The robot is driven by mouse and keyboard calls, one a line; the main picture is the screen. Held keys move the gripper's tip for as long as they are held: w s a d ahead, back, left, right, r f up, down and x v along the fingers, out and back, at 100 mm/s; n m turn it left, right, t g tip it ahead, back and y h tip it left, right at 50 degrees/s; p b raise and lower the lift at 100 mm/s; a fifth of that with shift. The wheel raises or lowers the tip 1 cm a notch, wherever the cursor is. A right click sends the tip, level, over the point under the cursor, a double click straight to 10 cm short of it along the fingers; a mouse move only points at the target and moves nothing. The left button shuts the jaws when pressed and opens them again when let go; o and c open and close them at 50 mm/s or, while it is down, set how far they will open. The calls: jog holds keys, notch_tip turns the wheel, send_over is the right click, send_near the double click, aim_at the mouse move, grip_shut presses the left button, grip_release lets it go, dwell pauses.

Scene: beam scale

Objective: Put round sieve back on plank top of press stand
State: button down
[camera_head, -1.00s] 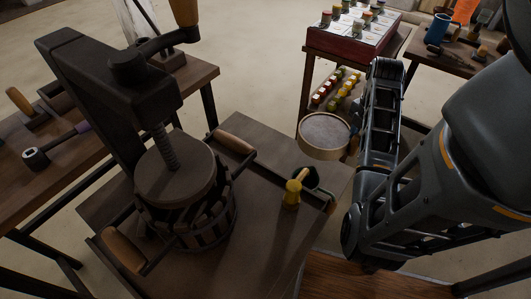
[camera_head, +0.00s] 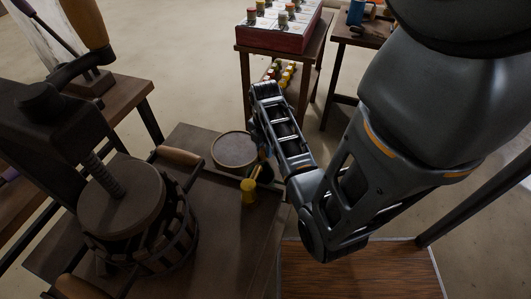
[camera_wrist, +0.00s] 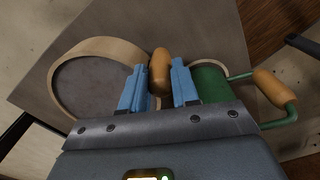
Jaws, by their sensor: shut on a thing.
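The round sieve (camera_head: 234,150), with a pale wooden rim and grey mesh, is over the far right part of the press stand's plank top (camera_head: 225,222). I cannot tell whether it touches the plank. In the wrist view the sieve (camera_wrist: 95,78) is at the left, and its short wooden handle (camera_wrist: 160,70) lies between the blue fingers of my gripper (camera_wrist: 159,85). My gripper is shut on that handle.
The dark screw press (camera_head: 125,205) stands on the plank's left part. A green object with a wooden-handled crank (camera_wrist: 210,85) is right of my fingers. Bare plank lies in front. A table with a red box (camera_head: 278,35) is behind.

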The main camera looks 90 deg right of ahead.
jog(key=shift+f, duration=1.6)
jog(key=c, duration=0.8)
grip_release()
jog(key=shift+c, duration=0.2)
notch_tip(320, 180, up, 12)
jog(key=shift+r+p, duration=0.1)
jog(key=shift+p, duration=0.25)
jog(key=shift+s, duration=0.1)
